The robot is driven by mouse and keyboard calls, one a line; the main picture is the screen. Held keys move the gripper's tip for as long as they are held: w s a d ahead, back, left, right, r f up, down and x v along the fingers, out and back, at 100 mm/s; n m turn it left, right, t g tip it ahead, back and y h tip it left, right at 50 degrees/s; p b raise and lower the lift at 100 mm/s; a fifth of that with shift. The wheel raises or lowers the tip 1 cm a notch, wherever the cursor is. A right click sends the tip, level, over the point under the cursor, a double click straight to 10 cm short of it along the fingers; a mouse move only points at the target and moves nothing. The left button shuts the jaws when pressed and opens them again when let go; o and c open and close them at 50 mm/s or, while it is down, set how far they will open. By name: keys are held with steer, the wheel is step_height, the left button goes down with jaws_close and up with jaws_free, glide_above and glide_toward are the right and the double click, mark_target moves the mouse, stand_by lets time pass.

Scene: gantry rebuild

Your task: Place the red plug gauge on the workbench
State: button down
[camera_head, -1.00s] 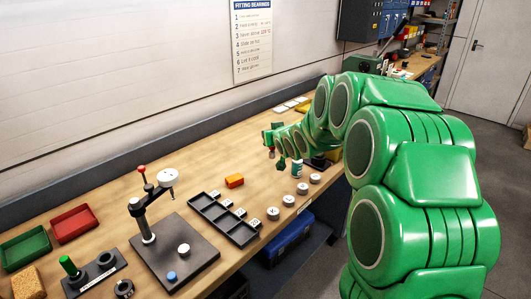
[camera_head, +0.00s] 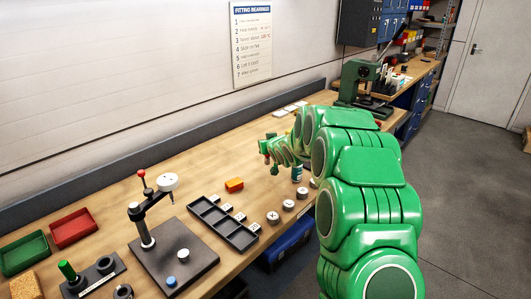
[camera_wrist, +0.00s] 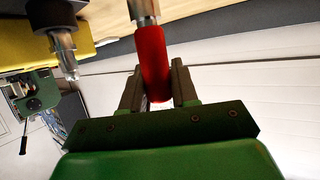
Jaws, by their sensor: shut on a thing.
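The red plug gauge (camera_wrist: 153,60) is between the two fingers of my gripper (camera_wrist: 157,88) in the wrist view. The gripper is shut on its red handle, and a metal end sticks out beyond the fingers. I cannot tell whether the gauge touches the bench top.
A stand with a green-handled gauge (camera_head: 67,270), a black fixture plate (camera_head: 205,258), a black divided tray (camera_head: 245,240) and an orange block (camera_head: 234,185) are on the bench. Bare wood lies left of the orange block.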

steer(key=shift+w+f, duration=0.2)
steer(key=shift+f, duration=0.55)
steer(key=shift+w+f, duration=0.2)
steer(key=shift+f, duration=0.55)
steer(key=shift+w+f, duration=0.2)
steer(key=shift+f, duration=0.55)
steer(key=shift+f, duration=0.1)
steer(key=c, duration=0.9)
jaws_free()
steer(key=shift+o, duration=0.2)
steer(key=shift+s+d+r, duration=0.1)
steer(key=shift+s+r, duration=0.3)
steer(key=shift+s, duration=0.1)
steer(key=v, duration=1)
steer(key=shift+s+d, duration=0.15)
steer(key=shift+s, duration=0.25)
